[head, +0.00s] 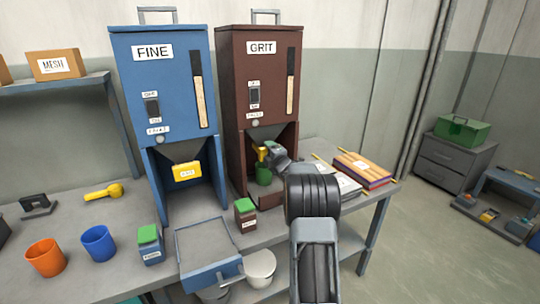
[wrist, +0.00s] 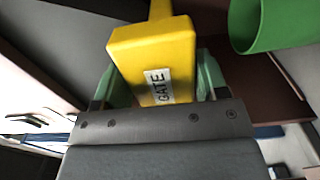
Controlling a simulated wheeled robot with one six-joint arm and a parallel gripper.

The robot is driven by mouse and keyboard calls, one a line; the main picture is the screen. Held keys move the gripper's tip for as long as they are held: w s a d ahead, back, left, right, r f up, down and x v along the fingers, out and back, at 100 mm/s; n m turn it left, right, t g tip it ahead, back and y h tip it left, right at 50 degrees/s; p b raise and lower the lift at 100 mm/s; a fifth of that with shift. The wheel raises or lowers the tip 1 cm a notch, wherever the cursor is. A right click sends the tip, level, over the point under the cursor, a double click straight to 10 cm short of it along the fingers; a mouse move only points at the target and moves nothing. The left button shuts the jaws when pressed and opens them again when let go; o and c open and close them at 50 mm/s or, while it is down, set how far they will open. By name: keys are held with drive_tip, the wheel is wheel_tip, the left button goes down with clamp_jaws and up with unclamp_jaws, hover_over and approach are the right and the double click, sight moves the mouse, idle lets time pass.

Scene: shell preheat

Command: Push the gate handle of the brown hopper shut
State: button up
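The brown hopper (head: 261,80), labelled GRIT, stands on the bench beside the blue one. In the wrist view the handle (wrist: 150,55), labelled GATE, is large and close. The green fingertips of my gripper (wrist: 158,80) stand apart, one on each side of it. Its lower end is hidden behind the grey gripper body, so I cannot tell whether the fingers touch it. A green cup (head: 263,175) stands below the funnel; it also shows at the wrist view's upper right (wrist: 272,22).
The blue hopper (head: 160,75), labelled FINE, has its own yellow handle (head: 187,171). A small green-lidded box (head: 245,213) stands in front of the brown hopper. Blue (head: 98,243) and orange (head: 45,258) cups stand at left.

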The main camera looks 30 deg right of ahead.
drive_tip(key=shift+o, duration=1.4)
drive_tip(key=shift+d, duration=0.1)
drive_tip(key=shift+s, duration=0.1)
drive_tip(key=s+a+b, duration=0.1)
drive_tip(key=s+a, duration=0.1)
drive_tip(key=s, duration=1.1)
drive_tip(key=shift+s+b, duration=0.3)
drive_tip(key=shift+d+f, duration=0.1)
